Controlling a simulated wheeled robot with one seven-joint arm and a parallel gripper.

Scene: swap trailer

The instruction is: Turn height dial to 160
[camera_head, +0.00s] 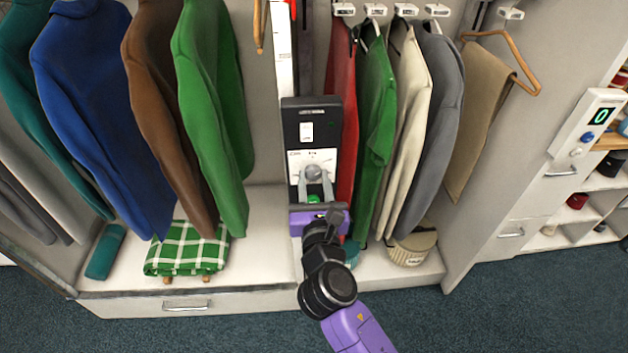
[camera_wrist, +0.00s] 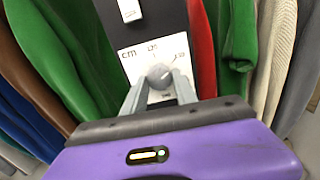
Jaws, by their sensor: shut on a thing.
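The height dial (camera_head: 313,172) is a round grey knob on a white scale plate, low on a black box (camera_head: 305,109) mounted on the wardrobe's middle post. In the wrist view the dial (camera_wrist: 159,75) sits between my two grey fingers, with "cm" and numbers printed around it. The scale's small numbers are too blurred to read surely, and the dial's pointer cannot be made out. My gripper (camera_head: 314,190) is shut on the dial from below; it also shows in the wrist view (camera_wrist: 160,90). A green spot (camera_head: 313,199) shows between the fingers.
Jackets hang close on both sides, a green one (camera_head: 205,90) to the left and a red one (camera_head: 342,120) to the right. A display (camera_head: 601,115) at right reads 0.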

